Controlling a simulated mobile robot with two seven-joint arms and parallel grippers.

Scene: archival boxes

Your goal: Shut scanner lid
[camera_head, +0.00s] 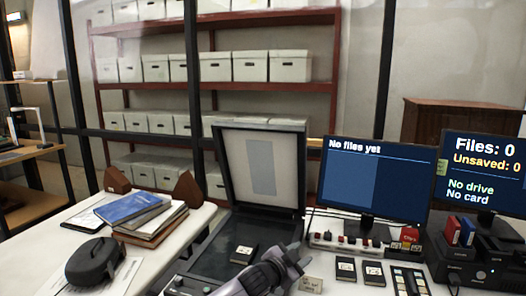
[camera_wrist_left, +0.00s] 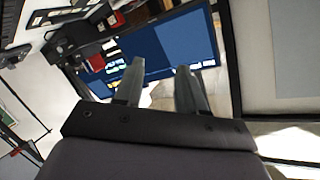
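The scanner lid (camera_head: 262,165) stands raised, nearly upright, at the back of the scanner, with its pale inner face and grey panel toward me. The dark scanner bed (camera_head: 205,248) lies uncovered in front of it. My left gripper (camera_head: 297,258) is over the front right part of the scanner, low in front of the lid and apart from it. In the left wrist view its two fingers (camera_wrist_left: 158,75) are spread with nothing between them. A pale panel with a dark edge, apparently the lid (camera_wrist_left: 293,50), shows at the right there. My right gripper is not in view.
A small dark labelled item (camera_head: 243,254) is at the scanner, left of my gripper. Books (camera_head: 140,212) and a black case (camera_head: 95,262) lie on the left table. A monitor (camera_head: 375,180) stands close right of the lid, with a switch strip (camera_head: 345,243) before it.

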